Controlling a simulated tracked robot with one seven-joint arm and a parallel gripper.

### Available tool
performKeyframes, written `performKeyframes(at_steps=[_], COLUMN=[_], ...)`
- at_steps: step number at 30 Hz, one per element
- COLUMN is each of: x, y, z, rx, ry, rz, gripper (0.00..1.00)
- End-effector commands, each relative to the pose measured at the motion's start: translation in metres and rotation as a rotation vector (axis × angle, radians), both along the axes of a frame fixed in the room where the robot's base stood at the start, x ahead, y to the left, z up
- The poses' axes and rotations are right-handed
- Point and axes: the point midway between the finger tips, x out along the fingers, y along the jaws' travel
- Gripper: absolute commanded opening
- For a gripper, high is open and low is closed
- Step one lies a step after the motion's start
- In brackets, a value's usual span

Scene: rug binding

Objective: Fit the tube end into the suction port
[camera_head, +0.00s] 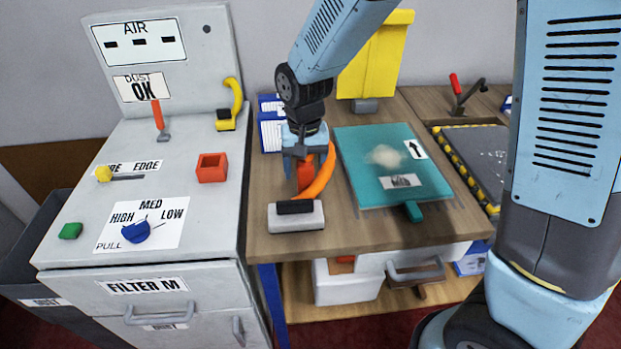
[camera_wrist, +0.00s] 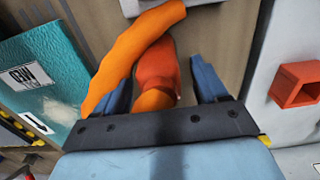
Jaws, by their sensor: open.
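The orange tube (camera_head: 321,181) curves up from a white block with a black top (camera_head: 296,217) on the wooden bench. Its red-orange end part (camera_wrist: 156,68) lies between the fingers of my gripper (camera_head: 303,166) in the wrist view. My gripper points down over it with its blue fingers apart, one on each side, not closed on it. Whether a finger touches the tube is unclear. A red square hollow socket (camera_head: 212,169), which looks like the suction port, stands on the grey cabinet to the left. It also shows in the wrist view (camera_wrist: 274,96).
A teal board (camera_head: 365,180) with a dusty patch lies right of the tube. The cabinet top holds a blue knob (camera_head: 136,232), a green block (camera_head: 71,231), an orange lever (camera_head: 158,115) and a yellow hook (camera_head: 235,100).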

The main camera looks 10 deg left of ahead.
Motion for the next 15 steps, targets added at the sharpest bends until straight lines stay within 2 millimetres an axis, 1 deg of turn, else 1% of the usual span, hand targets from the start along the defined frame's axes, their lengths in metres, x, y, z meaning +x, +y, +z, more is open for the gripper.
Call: performKeyframes(at_steps=[1, 3, 11, 15], x=[-0.0002, -0.0003, 0.0001, 0.0002], y=[-0.0003, -0.0005, -0.0005, -0.0006], z=[-0.0054, -0.0097, -0.0114, -0.0113], rx=[-0.001, -0.001, 0.0, 0.0], ry=[0.001, 0.001, 0.0, 0.0], rz=[0.0, 0.0, -0.001, -0.001], gripper=[0.72, 0.72, 0.72, 0.6])
